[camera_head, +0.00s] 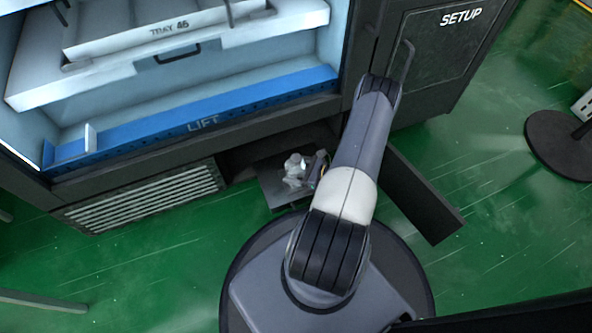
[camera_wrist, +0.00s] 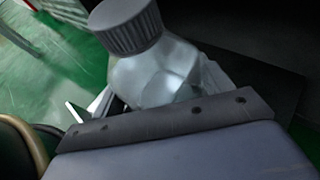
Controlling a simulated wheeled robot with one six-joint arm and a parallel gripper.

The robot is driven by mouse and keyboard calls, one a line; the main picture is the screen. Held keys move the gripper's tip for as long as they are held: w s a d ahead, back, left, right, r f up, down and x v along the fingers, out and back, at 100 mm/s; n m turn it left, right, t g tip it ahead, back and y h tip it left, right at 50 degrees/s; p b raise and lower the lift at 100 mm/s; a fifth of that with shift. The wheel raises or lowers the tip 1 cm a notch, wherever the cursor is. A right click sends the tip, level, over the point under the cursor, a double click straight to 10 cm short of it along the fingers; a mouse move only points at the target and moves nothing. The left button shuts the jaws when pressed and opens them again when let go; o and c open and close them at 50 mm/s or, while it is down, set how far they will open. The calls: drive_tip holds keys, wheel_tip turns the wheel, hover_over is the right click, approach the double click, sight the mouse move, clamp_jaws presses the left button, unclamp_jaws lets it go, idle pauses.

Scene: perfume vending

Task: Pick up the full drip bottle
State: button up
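The drip bottle (camera_wrist: 158,72) is clear and pale with a ribbed grey cap, and it fills the upper middle of the wrist view, tilted in the picture. Its lower part is hidden behind the grey bolted edge of my gripper. In the head view a small whitish bottle (camera_head: 294,173) is at the low opening of the machine, over a dark tray (camera_head: 275,190). My gripper (camera_head: 317,164) is right beside it, low at the opening and partly hidden by my arm. The fingers are mostly hidden, so I cannot tell whether they grip the bottle.
An open dark flap (camera_head: 425,195) stands to the right of the opening. A vent grille (camera_head: 145,198) is at left, and a round dark stand base (camera_head: 562,145) stands on the green floor at right.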

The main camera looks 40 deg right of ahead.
drive_tip(key=c, duration=0.7)
